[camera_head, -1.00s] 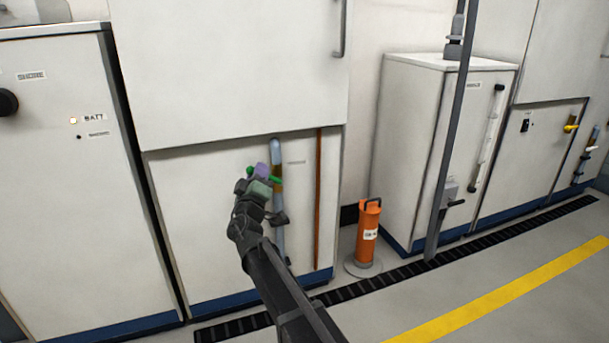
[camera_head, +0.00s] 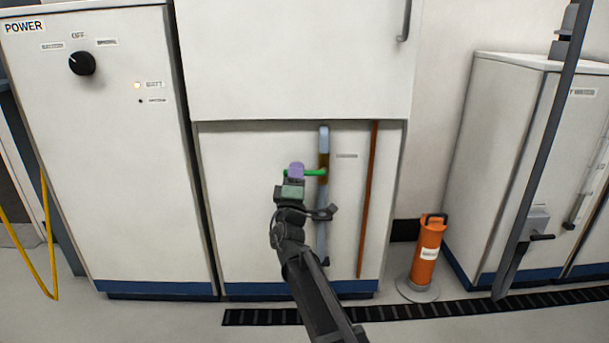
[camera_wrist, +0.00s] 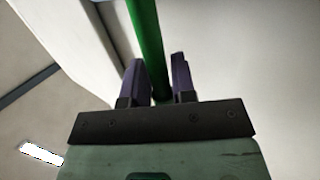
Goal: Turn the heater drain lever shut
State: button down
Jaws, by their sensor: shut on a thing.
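The green drain lever (camera_head: 315,173) sticks out leftward from the upright grey-blue pipe (camera_head: 322,222) on the lower white cabinet front, and lies about level across it. A brass-coloured section (camera_head: 323,159) shows on the pipe at the lever's height. My gripper (camera_head: 296,171), with purple fingers, is at the lever's left end, left of the pipe. In the wrist view the green lever (camera_wrist: 147,45) passes between the two purple fingers (camera_wrist: 157,80), which are shut on it. The lever's far end is outside the wrist view.
A copper-coloured pipe (camera_head: 367,200) runs down the cabinet to the right. An orange cylinder (camera_head: 427,252) stands on the floor beside a white cabinet (camera_head: 500,150). The POWER cabinet (camera_head: 110,190) is at left. A black floor grille (camera_head: 400,310) runs along the front.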

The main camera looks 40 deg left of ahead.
dwell(0.3)
jog(key=c, duration=1.1)
grip_release()
jog(key=s+d, duration=0.2)
jog(key=s, duration=0.1)
jog(key=s+d, duration=0.3)
jog(key=s, duration=0.1)
jog(key=s+d, duration=0.2)
jog(key=s, duration=0.1)
jog(key=shift+s+d+f, duration=0.25)
jog(key=shift+s+f, duration=0.05)
jog(key=shift+s, duration=0.05)
